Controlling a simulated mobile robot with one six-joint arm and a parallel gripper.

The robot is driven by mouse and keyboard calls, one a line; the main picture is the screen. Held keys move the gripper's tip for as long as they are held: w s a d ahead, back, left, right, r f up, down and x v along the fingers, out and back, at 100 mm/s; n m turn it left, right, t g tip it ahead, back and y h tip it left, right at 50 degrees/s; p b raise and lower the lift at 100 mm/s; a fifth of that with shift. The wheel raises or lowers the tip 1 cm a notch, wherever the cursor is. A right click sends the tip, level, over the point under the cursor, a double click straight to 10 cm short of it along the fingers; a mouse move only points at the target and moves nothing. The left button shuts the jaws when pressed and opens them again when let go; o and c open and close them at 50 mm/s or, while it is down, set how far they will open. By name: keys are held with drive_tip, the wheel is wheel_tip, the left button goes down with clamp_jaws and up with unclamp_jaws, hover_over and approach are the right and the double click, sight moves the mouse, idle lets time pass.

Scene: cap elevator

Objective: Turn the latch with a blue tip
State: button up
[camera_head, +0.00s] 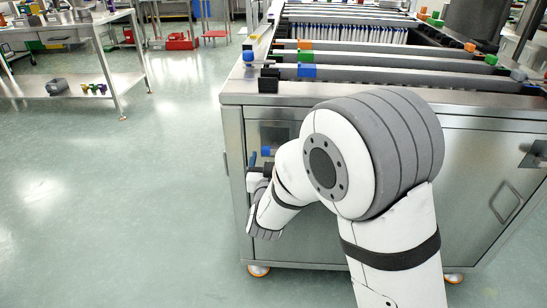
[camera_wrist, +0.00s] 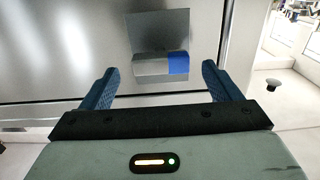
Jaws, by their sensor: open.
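The latch (camera_wrist: 150,66) is a short grey bar lying level on the steel cabinet front, below a square plate. Its blue tip (camera_wrist: 178,64) is at its right end in the wrist view. In the head view a small blue patch (camera_head: 266,151), which looks like the same tip, shows on the cabinet's front left. My gripper (camera_wrist: 158,68) is open, its two blue fingers apart on either side of the latch in the picture, with nothing held. I cannot tell whether the fingers reach the latch's depth. In the head view my gripper (camera_head: 257,164) is partly hidden by my arm.
The steel cabinet (camera_head: 470,180) carries rails with coloured blocks on top and has a door handle (camera_head: 507,202) at right. A steel table (camera_head: 70,35) stands at the far left. The floor (camera_head: 120,200) left of the cabinet is clear.

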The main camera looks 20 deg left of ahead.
drive_tip(key=shift+x, duration=1.15)
drive_tip(key=c, duration=1.4)
